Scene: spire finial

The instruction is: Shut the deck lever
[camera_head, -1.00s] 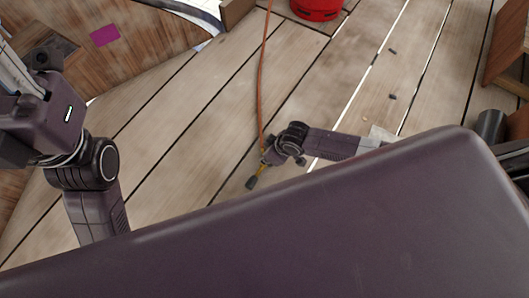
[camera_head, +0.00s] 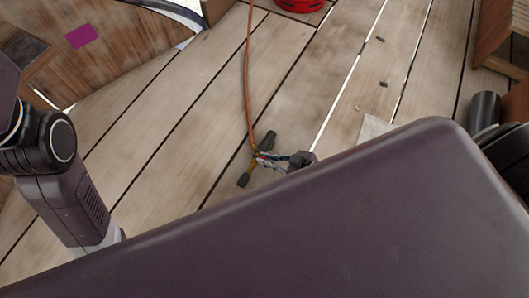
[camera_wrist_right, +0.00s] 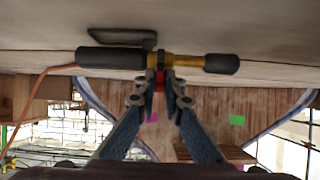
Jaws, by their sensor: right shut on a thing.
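My right gripper (camera_head: 268,158) is shut on a torch-like tool with a brass middle (camera_wrist_right: 188,61) and black ends. In the right wrist view (camera_wrist_right: 160,72) its fingers close around the brass part, with a small red piece between them. In the head view the tool's black handle (camera_head: 268,141) points up and its other black end (camera_head: 243,180) points down left. A dark flat loop (camera_wrist_right: 122,37) shows beside the tool in the wrist view; I cannot tell whether it is the deck lever. My left arm shows at the left, its gripper hidden.
An orange-brown hose (camera_head: 248,75) runs from the tool up across the plank deck (camera_head: 170,130). A red round object (camera_head: 300,4) stands at the top. A pale square plate (camera_head: 375,128) lies right of the tool. My large purple body covers the lower part.

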